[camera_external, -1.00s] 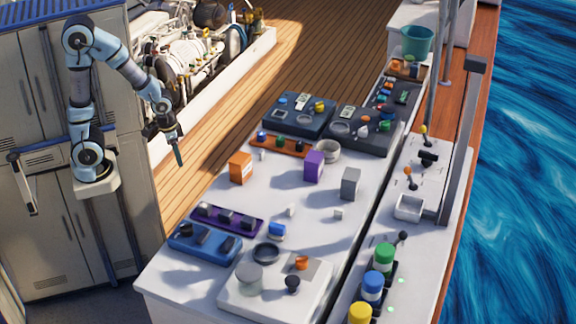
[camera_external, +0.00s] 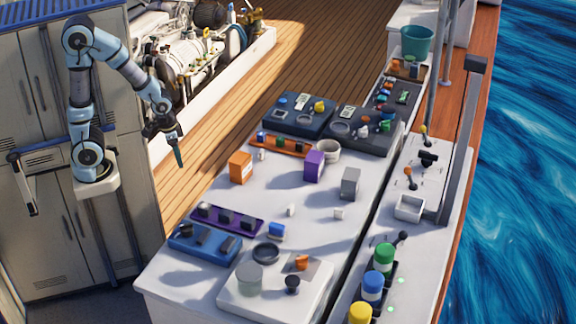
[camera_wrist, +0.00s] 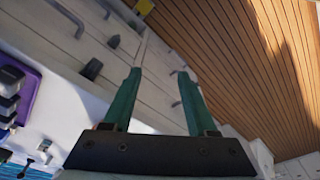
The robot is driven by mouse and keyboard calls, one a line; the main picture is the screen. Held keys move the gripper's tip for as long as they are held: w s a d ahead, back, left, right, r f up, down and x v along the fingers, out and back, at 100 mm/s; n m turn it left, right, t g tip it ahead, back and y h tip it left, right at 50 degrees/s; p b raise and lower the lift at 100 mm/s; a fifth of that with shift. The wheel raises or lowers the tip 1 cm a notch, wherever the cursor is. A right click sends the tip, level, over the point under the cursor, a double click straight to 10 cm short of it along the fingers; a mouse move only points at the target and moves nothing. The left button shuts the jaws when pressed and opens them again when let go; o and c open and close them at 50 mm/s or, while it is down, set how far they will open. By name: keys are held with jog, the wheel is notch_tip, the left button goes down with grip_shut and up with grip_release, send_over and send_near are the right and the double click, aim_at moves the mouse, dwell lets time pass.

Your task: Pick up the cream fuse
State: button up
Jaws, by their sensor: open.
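Several small pale pieces stand on the white worktop (camera_external: 320,240) in the external view. One pale piece (camera_external: 291,210) is near the middle, another (camera_external: 338,213) is to its right, and a third (camera_external: 262,154) is near the orange box. They are too small to tell which is the cream fuse. My gripper (camera_external: 180,152) hangs in the air left of the worktop, well apart from these pieces. In the wrist view my gripper (camera_wrist: 160,85) has its two green fingers spread with nothing between them. No cream fuse is clear in the wrist view.
An orange box (camera_external: 240,167), a purple box (camera_external: 314,166) and a grey box (camera_external: 350,183) stand upright on the worktop. A purple tray (camera_external: 215,228) and a blue tray (camera_external: 195,243) lie at its near left. Grey lockers (camera_external: 40,225) stand beside my arm.

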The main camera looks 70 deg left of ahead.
jog(key=shift+o, duration=0.9)
